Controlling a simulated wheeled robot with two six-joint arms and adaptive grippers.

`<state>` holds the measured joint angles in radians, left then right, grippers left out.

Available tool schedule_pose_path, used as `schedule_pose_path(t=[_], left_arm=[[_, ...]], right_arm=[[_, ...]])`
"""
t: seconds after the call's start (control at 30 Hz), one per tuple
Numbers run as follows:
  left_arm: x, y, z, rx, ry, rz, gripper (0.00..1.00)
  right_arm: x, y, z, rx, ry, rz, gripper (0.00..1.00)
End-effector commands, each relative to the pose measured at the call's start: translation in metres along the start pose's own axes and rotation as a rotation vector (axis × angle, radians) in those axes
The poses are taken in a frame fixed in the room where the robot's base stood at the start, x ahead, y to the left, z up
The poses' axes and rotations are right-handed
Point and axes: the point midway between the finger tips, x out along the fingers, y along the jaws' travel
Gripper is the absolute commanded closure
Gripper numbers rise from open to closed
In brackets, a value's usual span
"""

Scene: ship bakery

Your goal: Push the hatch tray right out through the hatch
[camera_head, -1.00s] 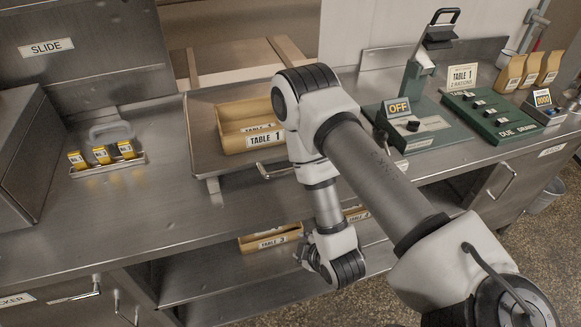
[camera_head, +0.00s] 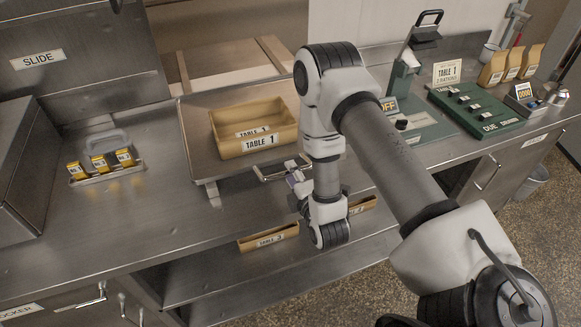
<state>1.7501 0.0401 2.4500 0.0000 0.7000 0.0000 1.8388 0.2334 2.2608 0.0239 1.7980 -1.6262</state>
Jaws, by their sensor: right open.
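The hatch tray (camera_head: 197,150) is a flat metal tray on the counter. Behind it is the opening of the hatch (camera_head: 225,48), with rails or boards inside. A tan box labelled TABLE 1 (camera_head: 252,131) sits on the tray. A bar handle (camera_head: 268,177) stands out from the tray's front edge. My right gripper (camera_head: 293,181) is open, close to the right end of that handle; I cannot tell whether it touches. My right arm hides the tray's right part. My left gripper is not in view.
A small holder with yellow tags (camera_head: 107,170) stands left of the tray. A green panel (camera_head: 473,109) and a green stand marked OFF (camera_head: 425,130) are to the right. More tan boxes (camera_head: 268,238) lie on the shelf below. The counter's front left is clear.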

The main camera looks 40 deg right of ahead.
Motion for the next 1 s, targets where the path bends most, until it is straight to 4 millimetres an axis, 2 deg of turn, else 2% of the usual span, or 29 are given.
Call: schedule_pose_path(t=[0.13,0.37,0.5,0.83,1.0], left_arm=[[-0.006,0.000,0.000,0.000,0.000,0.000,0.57],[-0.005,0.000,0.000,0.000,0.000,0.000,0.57],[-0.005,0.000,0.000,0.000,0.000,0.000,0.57],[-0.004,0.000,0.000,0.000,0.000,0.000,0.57],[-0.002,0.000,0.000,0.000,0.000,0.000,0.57]], right_arm=[[0.016,0.001,0.000,0.000,0.000,0.000,0.59],[0.018,-0.001,0.000,0.001,0.000,-0.002,0.59],[0.018,-0.001,0.000,0.001,0.001,-0.002,1.00],[0.020,-0.001,0.000,0.001,0.000,-0.002,1.00],[0.034,0.002,0.000,0.002,-0.001,-0.001,1.00]])
